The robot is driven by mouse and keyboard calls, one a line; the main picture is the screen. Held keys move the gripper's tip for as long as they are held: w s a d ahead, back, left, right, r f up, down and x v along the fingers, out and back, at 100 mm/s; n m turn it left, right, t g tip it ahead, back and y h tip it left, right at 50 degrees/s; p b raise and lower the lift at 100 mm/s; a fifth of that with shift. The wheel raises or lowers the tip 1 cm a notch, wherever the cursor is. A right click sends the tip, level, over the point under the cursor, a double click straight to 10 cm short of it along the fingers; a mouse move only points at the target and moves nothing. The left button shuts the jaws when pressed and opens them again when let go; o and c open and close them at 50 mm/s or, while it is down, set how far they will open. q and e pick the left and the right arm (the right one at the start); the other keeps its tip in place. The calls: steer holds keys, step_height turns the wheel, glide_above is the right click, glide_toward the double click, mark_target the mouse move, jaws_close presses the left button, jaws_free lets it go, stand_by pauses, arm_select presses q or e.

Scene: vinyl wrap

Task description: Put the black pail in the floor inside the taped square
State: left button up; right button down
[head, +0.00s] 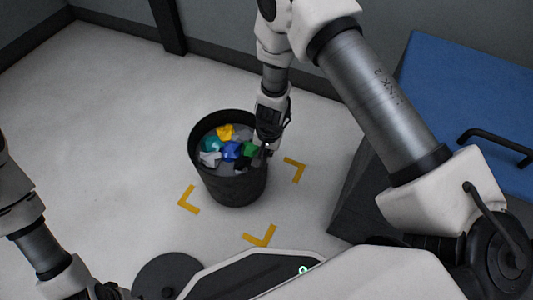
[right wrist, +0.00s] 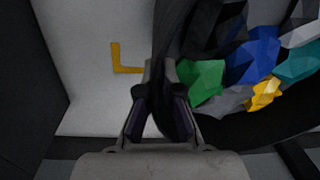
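The black pail (head: 232,188) stands about upright in the head view, holding several crumpled coloured pieces. Its base shows among yellow tape corners (head: 260,236) of the taped square; the far corner is hidden behind it. I cannot tell whether the base touches the floor. My right gripper (head: 266,152) comes down from above at the pail's right rim. In the right wrist view its fingers (right wrist: 164,100) straddle the pail's dark wall (right wrist: 172,45) and look closed on it. My left gripper is mostly cut off at the bottom left of the head view, so its fingers are unclear.
A dark box with a blue top (head: 470,120) and black handle stands on the right. A round dark lid-like disc (head: 168,276) shows at the bottom. Grey walls close off the back. The floor (head: 110,120) left of the pail is clear.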

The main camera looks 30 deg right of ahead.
steer(key=shift+f, duration=0.1)
steer(key=c, duration=1.3)
jaws_free()
step_height(320, 180, up, 12)
steer(key=p, duration=0.8)
steer(key=s+d+f+n, duration=0.1)
steer(key=s+f+n, duration=0.1)
steer(key=s, duration=0.6)
steer(key=s+d+f+n, duration=0.1)
steer(key=s+f+n, duration=0.1)
steer(key=s, duration=0.6)
steer(key=s+d+f+n, duration=0.1)
steer(key=s+n, duration=0.3)
steer(key=s, duration=0.4)
steer(key=shift+d+f+g+h, duration=0.2)
steer(key=shift+f+g+h, duration=0.1)
steer(key=shift+f, duration=0.5)
